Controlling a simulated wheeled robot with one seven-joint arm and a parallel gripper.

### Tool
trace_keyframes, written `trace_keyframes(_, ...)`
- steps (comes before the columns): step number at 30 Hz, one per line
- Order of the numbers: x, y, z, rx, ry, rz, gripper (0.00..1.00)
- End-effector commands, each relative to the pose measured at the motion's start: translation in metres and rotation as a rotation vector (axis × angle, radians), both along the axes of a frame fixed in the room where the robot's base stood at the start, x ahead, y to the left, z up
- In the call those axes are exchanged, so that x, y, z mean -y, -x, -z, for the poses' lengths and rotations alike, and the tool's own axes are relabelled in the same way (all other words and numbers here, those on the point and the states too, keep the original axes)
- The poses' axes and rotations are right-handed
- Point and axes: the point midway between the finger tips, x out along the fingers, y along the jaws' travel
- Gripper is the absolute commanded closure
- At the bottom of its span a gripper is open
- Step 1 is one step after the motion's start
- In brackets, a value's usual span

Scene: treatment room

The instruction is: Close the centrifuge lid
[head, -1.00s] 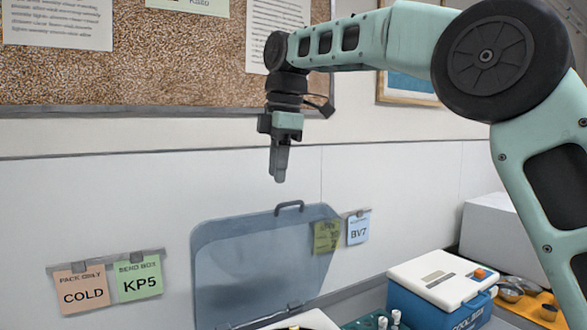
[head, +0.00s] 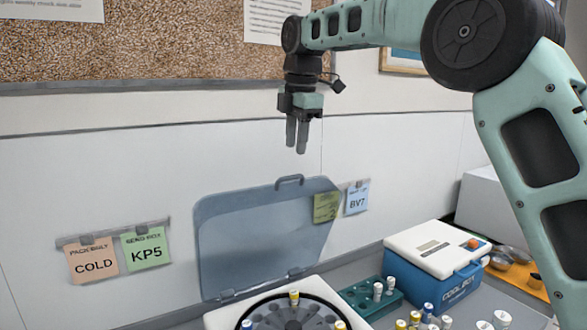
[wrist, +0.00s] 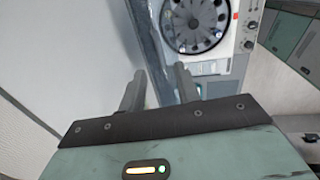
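The centrifuge (head: 222,316) stands on the bench at the bottom of the head view, partly cut off by the frame. Its see-through blue-grey lid (head: 255,240) is open, standing up near the wall, with a dark handle (head: 289,180) on its top edge. The round rotor (head: 290,313) holds a few capped tubes. The wrist view shows the rotor (wrist: 194,22) and the lid edge-on (wrist: 150,45). My gripper (head: 297,150) points down above the lid handle, apart from it. Its two fingers are parted with nothing between them, as the wrist view also shows (wrist: 160,85).
A blue cool box (head: 440,275) with a white top stands right of the centrifuge. A green tube rack (head: 368,292) and several loose capped tubes (head: 415,318) are beside it. Paper tags (head: 146,248) hang on the wall left of the lid.

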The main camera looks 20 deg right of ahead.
Motion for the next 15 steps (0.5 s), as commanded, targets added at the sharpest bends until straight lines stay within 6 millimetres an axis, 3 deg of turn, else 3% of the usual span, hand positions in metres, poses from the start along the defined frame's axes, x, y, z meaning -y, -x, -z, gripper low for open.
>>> trace_keyframes(6, -0.002, -0.005, 0.04, -0.004, 0.0, -0.001, 0.67)
trace_keyframes(15, -0.003, -0.01, 0.067, 0.0, -0.001, 0.0, 0.67)
